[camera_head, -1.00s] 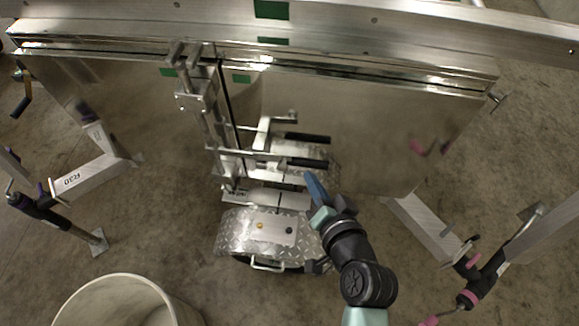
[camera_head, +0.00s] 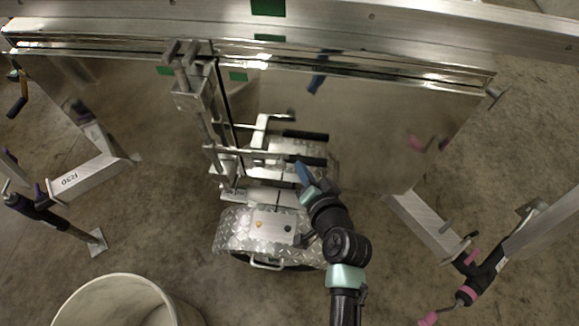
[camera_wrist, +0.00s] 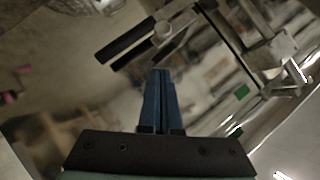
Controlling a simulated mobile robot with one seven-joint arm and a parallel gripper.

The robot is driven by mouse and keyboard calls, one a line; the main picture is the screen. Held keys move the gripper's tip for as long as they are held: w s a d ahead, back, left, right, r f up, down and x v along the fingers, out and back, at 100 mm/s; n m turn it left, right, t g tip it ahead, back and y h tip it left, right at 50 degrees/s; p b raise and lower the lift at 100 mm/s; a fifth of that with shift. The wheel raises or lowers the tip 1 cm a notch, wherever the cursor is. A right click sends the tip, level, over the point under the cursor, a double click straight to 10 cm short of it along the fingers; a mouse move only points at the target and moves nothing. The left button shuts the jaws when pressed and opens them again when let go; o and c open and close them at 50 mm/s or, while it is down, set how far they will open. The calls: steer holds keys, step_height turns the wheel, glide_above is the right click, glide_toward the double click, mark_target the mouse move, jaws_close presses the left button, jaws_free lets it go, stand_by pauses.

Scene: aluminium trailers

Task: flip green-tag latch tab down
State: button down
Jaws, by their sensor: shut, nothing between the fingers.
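The trailer door latch (camera_head: 193,92) is a metal bracket and bar assembly at the door seam, with green tags (camera_head: 166,71) and (camera_head: 238,76) beside its upper end. A green tag (camera_wrist: 242,91) also shows in the wrist view. Which small part is the latch tab, I cannot tell. Two black-handled levers (camera_head: 305,135) reach right from the latch bar; they also show at the upper left of the wrist view (camera_wrist: 125,45). My gripper (camera_head: 300,166) has blue fingers, shut and empty, just below the lower black handle. In the wrist view the fingers (camera_wrist: 160,75) touch nothing visible.
A diamond-plate box (camera_head: 262,228) stands on the floor below the latch. A pale bin (camera_head: 115,300) is at the bottom left. Trailer legs with jacks stand left (camera_head: 80,178) and right (camera_head: 425,225). The shiny door panel (camera_head: 370,120) right of the latch is clear.

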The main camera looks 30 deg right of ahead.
mark_target(284, 158)
steer(key=shift+w+a+f, duration=0.25)
steer(key=shift+w+f, duration=0.4)
steer(key=shift+w+a+f, duration=0.25)
steer(key=shift+w+f, duration=0.4)
steer(key=shift+w+a+f, duration=0.25)
steer(key=shift+w+f, duration=0.4)
steer(key=shift+s+d+f+b, duration=0.1)
steer(key=shift+f+b, duration=0.2)
steer(key=shift+b, duration=0.75)
steer(key=shift+t, duration=0.3)
